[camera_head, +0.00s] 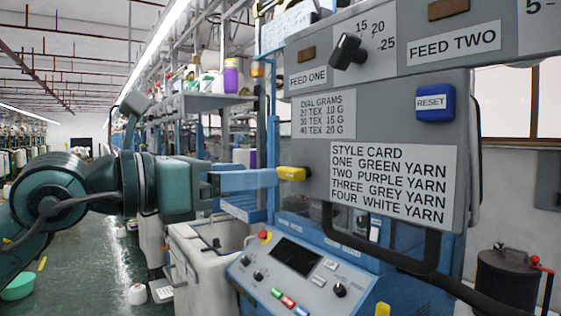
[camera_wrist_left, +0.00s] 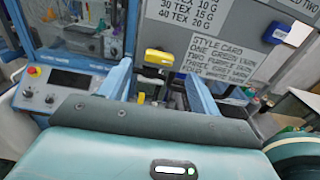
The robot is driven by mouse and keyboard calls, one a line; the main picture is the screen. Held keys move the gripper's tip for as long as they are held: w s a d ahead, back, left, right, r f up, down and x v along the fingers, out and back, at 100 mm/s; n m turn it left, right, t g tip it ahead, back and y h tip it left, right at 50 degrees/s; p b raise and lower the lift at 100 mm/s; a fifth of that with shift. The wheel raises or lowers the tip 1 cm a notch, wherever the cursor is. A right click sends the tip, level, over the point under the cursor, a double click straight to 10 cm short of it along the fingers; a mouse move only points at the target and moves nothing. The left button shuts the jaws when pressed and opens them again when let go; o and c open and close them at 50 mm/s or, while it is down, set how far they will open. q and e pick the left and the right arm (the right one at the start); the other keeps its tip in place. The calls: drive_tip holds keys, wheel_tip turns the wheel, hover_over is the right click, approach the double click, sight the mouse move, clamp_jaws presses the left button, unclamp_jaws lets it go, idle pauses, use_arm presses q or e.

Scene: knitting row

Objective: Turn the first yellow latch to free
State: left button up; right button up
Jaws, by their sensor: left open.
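A yellow latch (camera_head: 292,173) sticks out at the lower left edge of the grey panel, just left of the style card, in the head view. It also shows in the left wrist view (camera_wrist_left: 158,62), lying crosswise. My left gripper (camera_head: 273,182) reaches in from the left with its blue fingers close to the latch. In the left wrist view the fingers (camera_wrist_left: 158,76) are spread apart, with the latch in line with the gap between them. Whether a finger touches it, I cannot tell. Another yellow piece (camera_head: 382,309) shows at the bottom of the head view. My right gripper is not in view.
The grey panel carries a style card (camera_head: 393,184), a blue RESET button (camera_head: 435,103) and a black dial knob (camera_head: 347,51). A dark curved handle (camera_head: 385,254) passes below the card. A control box (camera_head: 292,275) with knobs and buttons stands below. The aisle is at left.

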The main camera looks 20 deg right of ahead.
sight(284, 171)
use_arm(q)
drive_tip(key=p+x, duration=0.1)
drive_tip(key=x, duration=0.4)
drive_tip(key=shift+r, duration=0.15)
drive_tip(key=shift+w+d, duration=0.25)
drive_tip(key=shift+d, duration=0.4)
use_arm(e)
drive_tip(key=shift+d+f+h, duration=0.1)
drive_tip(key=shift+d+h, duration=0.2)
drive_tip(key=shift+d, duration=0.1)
use_arm(q)
drive_tip(key=c, duration=1)
